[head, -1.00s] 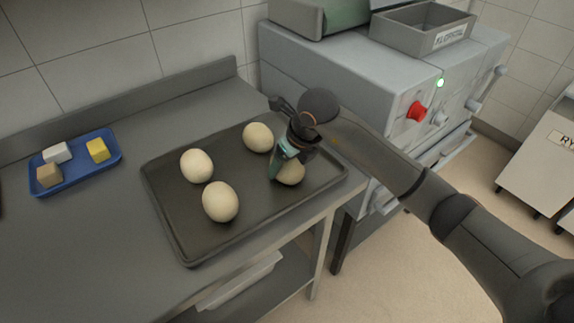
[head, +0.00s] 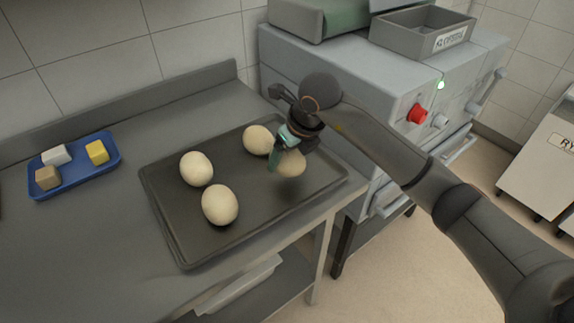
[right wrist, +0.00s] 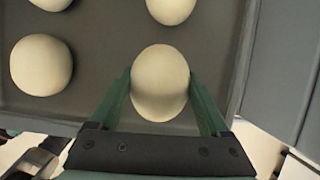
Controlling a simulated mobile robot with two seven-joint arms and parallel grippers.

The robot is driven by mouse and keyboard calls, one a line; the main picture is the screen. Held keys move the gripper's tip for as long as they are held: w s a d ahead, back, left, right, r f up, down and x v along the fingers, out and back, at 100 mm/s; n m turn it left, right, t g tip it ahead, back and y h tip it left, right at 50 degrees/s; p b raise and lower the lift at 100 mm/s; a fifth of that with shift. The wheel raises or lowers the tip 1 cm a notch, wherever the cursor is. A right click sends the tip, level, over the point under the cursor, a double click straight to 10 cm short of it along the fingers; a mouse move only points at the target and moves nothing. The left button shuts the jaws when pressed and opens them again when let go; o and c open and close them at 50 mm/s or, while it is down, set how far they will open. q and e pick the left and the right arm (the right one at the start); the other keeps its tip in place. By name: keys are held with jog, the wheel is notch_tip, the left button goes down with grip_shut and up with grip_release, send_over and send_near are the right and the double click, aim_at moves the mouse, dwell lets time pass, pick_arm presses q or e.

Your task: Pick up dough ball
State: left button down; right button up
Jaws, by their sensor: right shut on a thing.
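Several pale dough balls are in view with a dark baking tray (head: 262,205) on the steel counter. Three of them rest on the tray: one at the left (head: 196,169), one at the front (head: 220,205) and one at the back (head: 258,140). My right gripper (head: 282,163) is shut on another dough ball (head: 292,164), at the tray's right side, and seems to hold it a little above the tray. In the right wrist view this dough ball (right wrist: 160,83) sits between the two green fingers. My left gripper is not in view.
A blue tray (head: 80,182) with small white, yellow and brown blocks lies at the left of the counter. A deck oven (head: 340,75) with a red knob (head: 417,112) stands to the right, a grey bin (head: 415,32) on top. The front left counter is clear.

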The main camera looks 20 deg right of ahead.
aim_at(300, 159)
jog(key=s+d+r, duration=0.1)
jog(key=r, duration=0.1)
jog(key=s+d+r, duration=0.1)
jog(key=s+r, duration=0.2)
jog(key=r, duration=0.1)
jog(key=shift+s+d+r, duration=0.2)
jog(key=shift+s+d, duration=0.2)
jog(key=s+d+r+b, duration=0.1)
jog(key=s+d+r, duration=0.2)
jog(key=s, duration=0.4)
jog(key=shift+s+d+r, duration=0.2)
jog(key=shift+d+r, duration=0.05)
jog(key=shift+d, duration=0.25)
